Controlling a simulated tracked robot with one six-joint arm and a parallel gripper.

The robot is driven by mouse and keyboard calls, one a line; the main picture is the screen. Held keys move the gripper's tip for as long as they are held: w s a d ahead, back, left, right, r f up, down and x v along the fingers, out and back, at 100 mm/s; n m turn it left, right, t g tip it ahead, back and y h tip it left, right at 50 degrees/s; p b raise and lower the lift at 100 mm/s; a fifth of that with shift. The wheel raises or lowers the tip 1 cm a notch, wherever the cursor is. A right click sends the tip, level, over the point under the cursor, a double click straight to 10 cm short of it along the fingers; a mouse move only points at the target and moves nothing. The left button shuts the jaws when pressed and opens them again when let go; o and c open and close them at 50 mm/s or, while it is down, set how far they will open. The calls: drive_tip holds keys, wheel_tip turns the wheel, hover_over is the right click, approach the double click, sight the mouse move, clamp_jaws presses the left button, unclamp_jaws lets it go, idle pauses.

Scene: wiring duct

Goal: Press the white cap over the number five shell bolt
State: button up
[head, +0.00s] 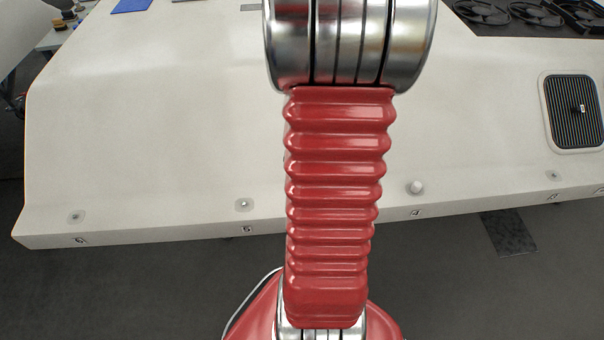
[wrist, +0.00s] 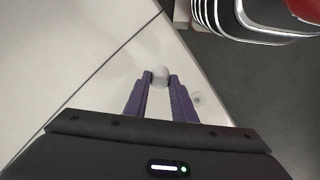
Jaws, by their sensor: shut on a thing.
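My gripper (wrist: 160,83) is shut on a round white cap (wrist: 160,74), held between its purple fingertips over the pale shell surface. In the head view the number five bolt (head: 244,204) sits in a bare round recess above the label 5, near the shell's front edge. My arm covers the middle of the head view, and my gripper does not show there. In the wrist view a bolt recess (wrist: 197,98) lies to the right of the fingertips, apart from the cap; its number cannot be read.
The pale shell (head: 150,130) has more numbered bolts along its front edge. A white cap (head: 416,187) stands above label 4. A ribbed dark vent (head: 574,112) with a small object on it is at the right. Fans (head: 535,13) lie at the back right.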

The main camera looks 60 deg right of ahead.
drive_tip(key=shift+w, duration=0.1)
drive_tip(key=w+a+r, duration=0.2)
drive_tip(key=w+a, duration=0.4)
drive_tip(key=w, duration=0.4)
drive_tip(key=w+a+r, duration=0.1)
drive_tip(key=w+a, duration=0.5)
drive_tip(key=w, duration=0.3)
drive_tip(key=w+a+r, duration=0.1)
drive_tip(key=w+a, duration=0.2)
drive_tip(key=a, duration=0.3)
drive_tip(key=w+a+r, duration=0.1)
drive_tip(key=w+a, duration=0.3)
drive_tip(key=a, duration=0.3)
drive_tip(key=w+a+r+n, duration=0.1)
drive_tip(key=w+a, duration=0.2)
drive_tip(key=a, duration=0.3)
drive_tip(key=shift+w+a+r, duration=0.15)
drive_tip(key=shift+w+r, duration=0.05)
drive_tip(key=shift+w, duration=0.05)
